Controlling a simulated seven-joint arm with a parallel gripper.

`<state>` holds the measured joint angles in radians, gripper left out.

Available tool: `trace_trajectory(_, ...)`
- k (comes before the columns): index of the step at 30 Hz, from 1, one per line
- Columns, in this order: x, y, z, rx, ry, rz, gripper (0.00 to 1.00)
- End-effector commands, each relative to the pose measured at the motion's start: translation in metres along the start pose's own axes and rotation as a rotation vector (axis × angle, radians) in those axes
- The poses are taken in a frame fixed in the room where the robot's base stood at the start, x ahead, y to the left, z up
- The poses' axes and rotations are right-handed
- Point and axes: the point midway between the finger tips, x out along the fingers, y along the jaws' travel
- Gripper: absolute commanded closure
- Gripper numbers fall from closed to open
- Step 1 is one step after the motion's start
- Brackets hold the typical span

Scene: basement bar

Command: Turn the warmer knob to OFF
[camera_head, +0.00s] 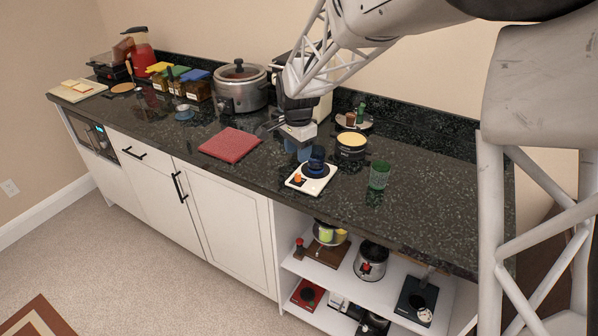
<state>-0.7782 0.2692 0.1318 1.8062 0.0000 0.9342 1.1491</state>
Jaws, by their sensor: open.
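The warmer (322,184) is a small white, square-cornered unit on the dark countertop, in the middle of the view. A dark blue mug (316,160) stands on its round dark plate. An orange knob (297,179) sits at the warmer's front left corner. The knob is too small for me to read its setting. My gripper (286,146) is above the counter, just behind and to the left of the warmer. It points down, is open and looks empty. It appears apart from the knob. Its fingertips are small and hard to make out here.
A green cup (379,174) stands right of the warmer, and a dark pot (351,146) with yellowish contents behind it. A red mat (230,143) lies to the left. A slow cooker (242,88) stands behind. The counter's front strip is clear; open shelves (345,270) hold appliances below.

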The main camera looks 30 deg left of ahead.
Motion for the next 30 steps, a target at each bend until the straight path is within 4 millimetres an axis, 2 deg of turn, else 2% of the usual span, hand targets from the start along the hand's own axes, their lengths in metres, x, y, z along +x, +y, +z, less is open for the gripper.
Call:
trace_trajectory(5, 0.002, 0.0, 0.0, 0.0, 0.0, 0.001, 0.54)
trace_trajectory(11, 0.013, 0.0, 0.0, 0.0, -0.001, 0.002, 0.54)
trace_trajectory(24, 0.063, 0.001, 0.0, 0.0, -0.001, 0.002, 0.54)
trace_trajectory(30, 0.075, 0.0, 0.0, 0.0, 0.0, 0.001, 0.54)
